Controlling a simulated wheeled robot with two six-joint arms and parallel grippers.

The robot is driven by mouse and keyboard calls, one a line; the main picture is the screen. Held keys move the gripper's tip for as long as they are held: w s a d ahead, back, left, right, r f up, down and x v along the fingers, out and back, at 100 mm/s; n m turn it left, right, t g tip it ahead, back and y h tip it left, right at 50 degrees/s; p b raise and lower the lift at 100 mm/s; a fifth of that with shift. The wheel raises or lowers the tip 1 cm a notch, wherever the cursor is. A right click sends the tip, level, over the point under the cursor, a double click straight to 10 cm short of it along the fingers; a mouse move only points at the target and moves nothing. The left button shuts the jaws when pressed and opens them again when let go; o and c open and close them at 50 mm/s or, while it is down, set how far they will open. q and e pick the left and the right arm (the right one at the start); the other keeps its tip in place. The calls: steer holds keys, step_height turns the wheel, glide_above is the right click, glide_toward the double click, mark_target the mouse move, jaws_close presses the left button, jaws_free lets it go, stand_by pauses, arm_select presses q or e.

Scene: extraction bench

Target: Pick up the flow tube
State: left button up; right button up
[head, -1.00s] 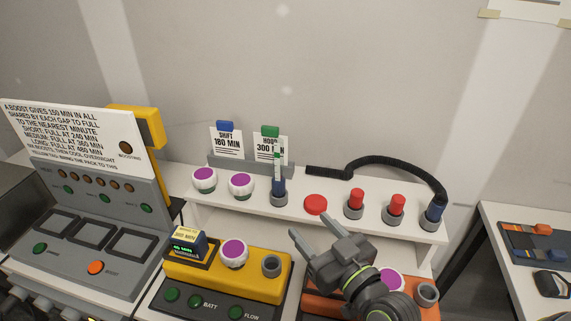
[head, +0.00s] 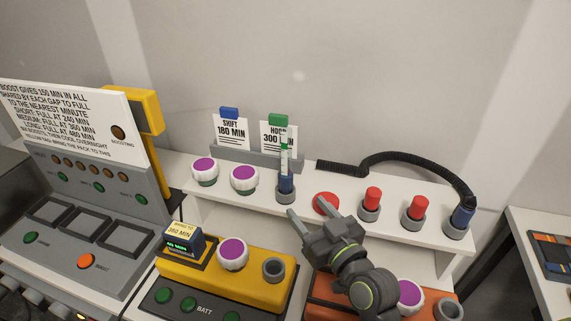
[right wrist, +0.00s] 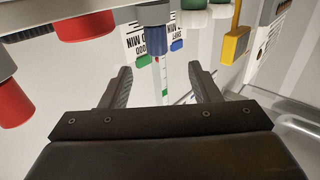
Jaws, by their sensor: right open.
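The flow tube (head: 286,165), a thin clear tube with green marks and a blue lower part, stands upright in a grey ring holder on the white shelf. In the right wrist view the tube (right wrist: 157,42) shows upside down, lined up with the gap between my fingers. My right gripper (head: 312,211) is open and empty, in front of the tube and slightly right of it in the head view. Its two fingers (right wrist: 160,72) are spread wide in the wrist view, and I see no contact with the tube. My left gripper is not in view.
A red button (head: 325,203) and red-capped posts (head: 372,196) stand right of the tube, white-and-purple knobs (head: 244,178) left of it. Card signs (head: 231,132) stand behind. A yellow unit (head: 215,277) and an orange unit (head: 325,289) sit below the shelf.

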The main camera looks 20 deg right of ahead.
mark_target(289, 181)
steer(key=w, duration=0.2)
steer(key=w+p, duration=0.1)
steer(key=w, duration=0.1)
steer(key=w+a+p, duration=0.1)
steer(key=w, duration=0.1)
steer(key=shift+w+a, duration=0.1)
steer(key=shift+w, duration=0.15)
steer(key=shift+w+r+p, duration=0.2)
steer(key=shift+w+p, duration=0.25)
steer(key=shift+w, duration=0.1)
steer(key=w+p, duration=0.1)
steer(key=w, duration=0.2)
steer(key=shift+a+p, duration=0.15)
steer(key=shift+p, duration=0.2)
steer(key=shift+w+a+f, duration=0.1)
steer(key=shift+w, duration=0.5)
jaws_close()
